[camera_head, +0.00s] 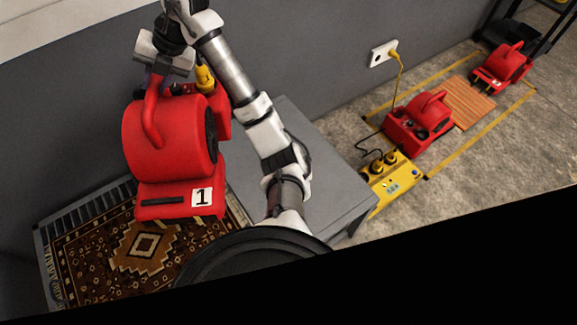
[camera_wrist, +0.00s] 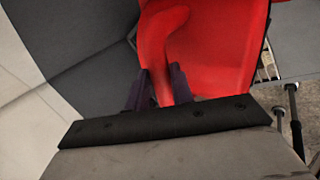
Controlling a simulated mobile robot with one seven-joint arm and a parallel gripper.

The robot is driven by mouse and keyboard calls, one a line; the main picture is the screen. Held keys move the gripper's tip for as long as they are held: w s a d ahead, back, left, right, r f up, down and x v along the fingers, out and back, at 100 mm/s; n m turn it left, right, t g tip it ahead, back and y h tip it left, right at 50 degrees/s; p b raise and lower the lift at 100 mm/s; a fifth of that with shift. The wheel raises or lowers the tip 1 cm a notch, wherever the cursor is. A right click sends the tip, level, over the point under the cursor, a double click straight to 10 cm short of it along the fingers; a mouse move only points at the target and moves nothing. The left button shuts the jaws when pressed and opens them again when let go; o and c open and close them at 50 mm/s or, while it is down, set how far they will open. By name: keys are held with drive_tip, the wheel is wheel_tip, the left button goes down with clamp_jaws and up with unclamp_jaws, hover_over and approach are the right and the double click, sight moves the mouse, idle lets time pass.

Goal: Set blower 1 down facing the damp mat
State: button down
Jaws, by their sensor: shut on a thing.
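Blower 1 (camera_head: 165,145), a red blower with a white "1" label, hangs upright at the left of the head view. My gripper (camera_head: 152,80) is shut on its looped top handle; the wrist view shows the dark purple fingers (camera_wrist: 157,90) on either side of the red handle (camera_wrist: 158,55). The blower's dark outlet slot is low on its front, on the side towards the camera. A patterned brown rug (camera_head: 95,260), the likely damp mat, lies below; the blower hides part of it. I cannot tell the gap beneath the blower, or whether the rug is damp.
A grey bench top (camera_head: 325,180) stands right of the rug. Behind blower 1 shows another red part (camera_head: 222,105) with a yellow plug (camera_head: 205,78). Farther right are two red blowers (camera_head: 425,120) (camera_head: 503,66), a wooden slatted board (camera_head: 465,103) and a yellow power box (camera_head: 392,184).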

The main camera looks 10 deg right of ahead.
drive_tip(key=w+d+r+m+t+b, duration=0.1)
drive_tip(key=w+d+m+b, duration=0.15)
drive_tip(key=d+b, duration=0.45)
drive_tip(key=w+d+m+t+b, duration=0.2)
drive_tip(key=w+d+b, duration=0.1)
drive_tip(key=d+b, duration=0.4)
drive_tip(key=s+d+m+t+h+b, duration=0.1)
drive_tip(key=d+m+b, duration=0.3)
drive_tip(key=d+b, duration=0.4)
drive_tip(key=s+d+r+m+t+h+b, duration=0.1)
drive_tip(key=d+m+h+b, duration=0.2)
drive_tip(key=d+b, duration=0.4)
drive_tip(key=shift+s+d+m+t+b, duration=0.35)
drive_tip(key=shift+d+m, duration=0.2)
drive_tip(key=shift+d, duration=1.45)
wheel_tip(320, 180, down, 20)
drive_tip(key=b, duration=0.6)
drive_tip(key=c, duration=1.6)
unclamp_jaws()
drive_tip(key=shift+d+f, duration=0.1)
drive_tip(key=shift+f, duration=0.2)
drive_tip(key=o, duration=0.4)
drive_tip(key=shift+r, duration=0.1)
drive_tip(key=shift+s, duration=0.1)
